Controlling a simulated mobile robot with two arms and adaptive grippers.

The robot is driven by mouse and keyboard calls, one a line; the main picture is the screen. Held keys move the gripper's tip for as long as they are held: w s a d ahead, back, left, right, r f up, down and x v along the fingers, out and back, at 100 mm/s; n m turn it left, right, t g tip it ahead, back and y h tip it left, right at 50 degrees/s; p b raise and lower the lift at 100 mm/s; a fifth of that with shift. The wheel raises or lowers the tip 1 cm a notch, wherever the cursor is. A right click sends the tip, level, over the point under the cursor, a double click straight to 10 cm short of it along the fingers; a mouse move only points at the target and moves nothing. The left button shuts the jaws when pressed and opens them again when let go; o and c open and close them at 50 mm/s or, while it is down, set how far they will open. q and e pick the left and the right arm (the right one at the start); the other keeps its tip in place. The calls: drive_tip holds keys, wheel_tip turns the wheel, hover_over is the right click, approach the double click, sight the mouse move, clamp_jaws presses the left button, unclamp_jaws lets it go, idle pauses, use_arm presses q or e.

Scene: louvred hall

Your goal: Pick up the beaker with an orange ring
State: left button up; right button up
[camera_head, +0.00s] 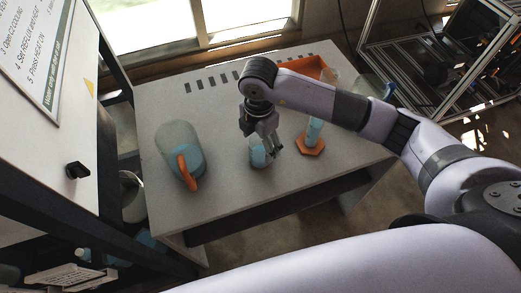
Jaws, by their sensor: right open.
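A small clear beaker (258,158) with blue liquid stands upright near the front middle of the grey table. I cannot make out an orange ring on it, as my gripper partly covers it. My right gripper (272,150) points down at this beaker, open, with its fingers at or beside the rim. I cannot tell whether they touch it. A large clear pitcher (178,136) with blue liquid and an orange handle stands at the left of the table. My left gripper is out of view.
A cylinder with blue liquid on an orange hexagonal base (311,148) stands close to the right of my gripper. An orange tray (307,66) and a clear vessel (331,78) are at the back. The table (222,205) is bare at the front.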

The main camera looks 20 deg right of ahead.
drive_tip(key=shift+f, duration=0.4)
drive_tip(key=f, duration=0.1)
drive_tip(key=f+p, duration=0.1)
drive_tip(key=f, duration=0.1)
drive_tip(key=shift+s+d+f, duration=0.1)
drive_tip(key=shift+d+f, duration=0.1)
drive_tip(key=shift+f, duration=0.5)
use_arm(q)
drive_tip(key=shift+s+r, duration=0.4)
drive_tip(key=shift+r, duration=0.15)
use_arm(e)
drive_tip(key=c, duration=1.3)
